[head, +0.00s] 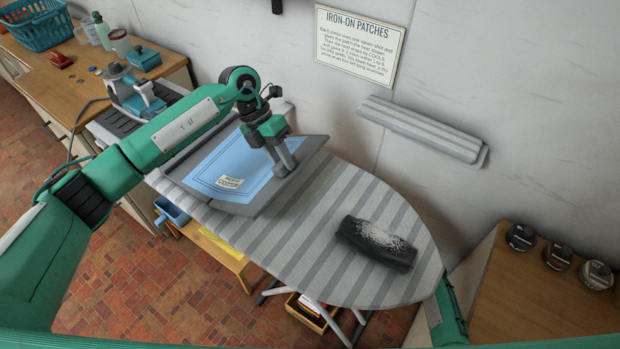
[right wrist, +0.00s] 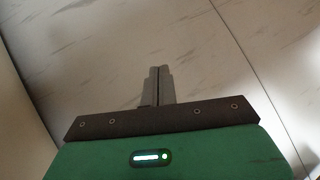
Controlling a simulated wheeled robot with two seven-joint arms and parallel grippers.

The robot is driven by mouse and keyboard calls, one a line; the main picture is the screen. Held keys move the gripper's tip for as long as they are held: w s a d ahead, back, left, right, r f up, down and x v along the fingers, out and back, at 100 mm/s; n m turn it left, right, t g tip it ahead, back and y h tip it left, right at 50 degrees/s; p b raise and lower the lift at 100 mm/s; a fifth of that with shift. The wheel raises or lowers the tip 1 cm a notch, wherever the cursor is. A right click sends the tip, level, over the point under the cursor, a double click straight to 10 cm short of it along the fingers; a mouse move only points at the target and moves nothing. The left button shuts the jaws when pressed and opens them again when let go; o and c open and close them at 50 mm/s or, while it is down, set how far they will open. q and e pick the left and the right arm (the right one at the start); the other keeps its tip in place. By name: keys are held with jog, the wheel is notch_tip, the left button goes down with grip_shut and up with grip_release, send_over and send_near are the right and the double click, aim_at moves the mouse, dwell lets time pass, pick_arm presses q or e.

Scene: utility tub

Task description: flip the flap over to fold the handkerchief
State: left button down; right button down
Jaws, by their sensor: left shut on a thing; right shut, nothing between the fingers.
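A light blue handkerchief (head: 222,170) with a darker border line and a white printed label (head: 230,183) lies on a dark grey folding board on the striped ironing board (head: 300,240). The folding board's grey flap (head: 306,162) runs along the handkerchief's right side and looks slightly tilted. My left gripper (head: 286,165) points down there and is shut on the flap; its fingers hide the exact grip. My right gripper (right wrist: 159,86) is shut and empty in the right wrist view, in front of a pale, veined surface, away from the handkerchief.
A dark rolled cloth bag with a whitish, speckled top (head: 376,243) lies on the ironing board's right part. A striped sleeve board (head: 422,130) is on the wall behind. Several dark jars (head: 558,256) stand on the right wooden counter. The striped cover between flap and bag is clear.

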pick_arm(q)
jog(key=shift+w+d, duration=0.1)
pick_arm(e)
jog(key=s+d+r+m+y, duration=0.25)
jog(key=r+m, duration=0.65)
jog(key=m, duration=0.7)
pick_arm(q)
jog(key=shift+r, duration=0.1)
pick_arm(e)
jog(key=w+a+r+m+t+y, duration=0.1)
jog(key=w+a+r+m+y, duration=0.2)
jog(key=r, duration=0.6)
jog(key=w+a+r+m+t+y, duration=0.15)
jog(key=w+a+r, duration=0.35)
jog(key=r, duration=0.5)
jog(key=s+a+r+n+g+y, duration=0.1)
jog(key=s+a+y, duration=0.1)
jog(key=a, duration=0.2)
jog(key=s+a+r+n+y, duration=0.2)
jog(key=a, duration=0.3)
jog(key=s+a+r+n+g+y, duration=0.1)
jog(key=s+a+r+n+y, duration=0.1)
jog(key=a, duration=0.3)
jog(key=shift+s+g, duration=0.35)
jog(key=shift+s, duration=0.05)
jog(key=s+a+r+m+g, duration=0.3)
jog(key=s+a+r, duration=0.1)
jog(key=s+a, duration=0.3)
jog(key=x, duration=1)
jog(key=shift+d, duration=0.1)
